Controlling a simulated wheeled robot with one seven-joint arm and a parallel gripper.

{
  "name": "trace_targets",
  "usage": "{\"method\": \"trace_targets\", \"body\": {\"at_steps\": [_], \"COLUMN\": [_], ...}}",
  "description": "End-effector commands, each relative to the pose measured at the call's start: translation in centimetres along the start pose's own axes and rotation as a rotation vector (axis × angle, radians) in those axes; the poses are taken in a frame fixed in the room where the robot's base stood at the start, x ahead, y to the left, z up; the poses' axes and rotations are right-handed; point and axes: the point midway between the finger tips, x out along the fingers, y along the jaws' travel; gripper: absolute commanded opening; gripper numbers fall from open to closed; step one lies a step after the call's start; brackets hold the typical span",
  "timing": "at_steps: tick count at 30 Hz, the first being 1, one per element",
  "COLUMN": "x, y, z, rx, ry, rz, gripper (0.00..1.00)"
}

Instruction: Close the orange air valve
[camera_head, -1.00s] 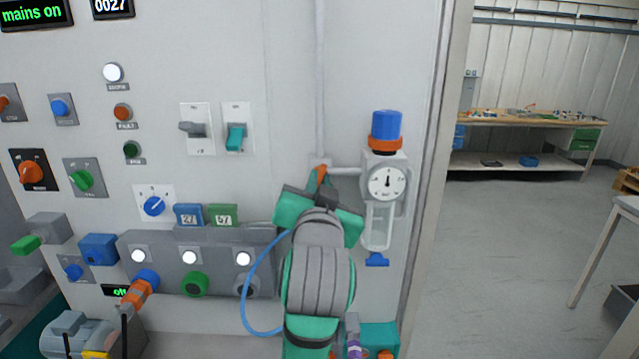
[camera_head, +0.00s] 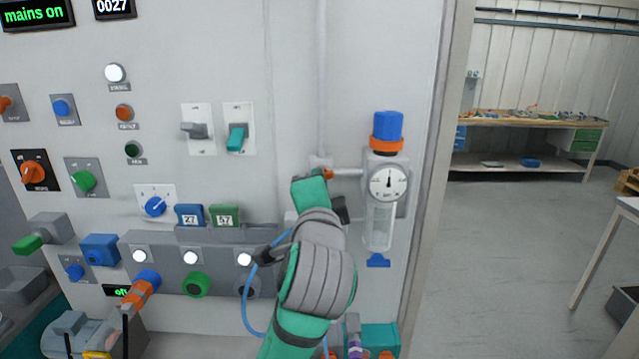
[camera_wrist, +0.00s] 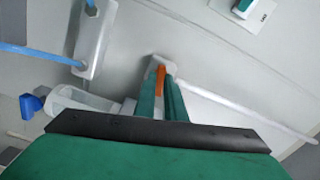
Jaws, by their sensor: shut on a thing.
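The orange air valve handle (camera_head: 327,174) is a small lever on the pipe left of the pressure gauge, mostly hidden behind my gripper in the head view. In the wrist view the orange lever (camera_wrist: 160,80) stands between my two teal fingers. My gripper (camera_wrist: 161,97) is shut on it. In the head view my gripper (camera_head: 315,188) is rolled and tilted in front of the wall, below the pipe joint. The lever's exact angle is hard to tell.
The regulator with blue knob (camera_head: 388,127) and gauge (camera_head: 388,183) is close on the right, its clear bowl (camera_head: 380,228) below. A blue hose (camera_head: 247,300) loops left of my arm. Two toggle switches (camera_head: 237,137) sit up left.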

Motion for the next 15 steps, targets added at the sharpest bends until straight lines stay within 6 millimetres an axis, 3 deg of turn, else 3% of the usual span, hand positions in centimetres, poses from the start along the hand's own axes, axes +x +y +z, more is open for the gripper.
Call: {"method": "trace_targets", "body": {"at_steps": [15], "x": [0.05], "y": [-0.03], "z": [0.16], "rx": [0.265], "ry": [-0.003], "rz": [0.002], "gripper": [0.00]}}
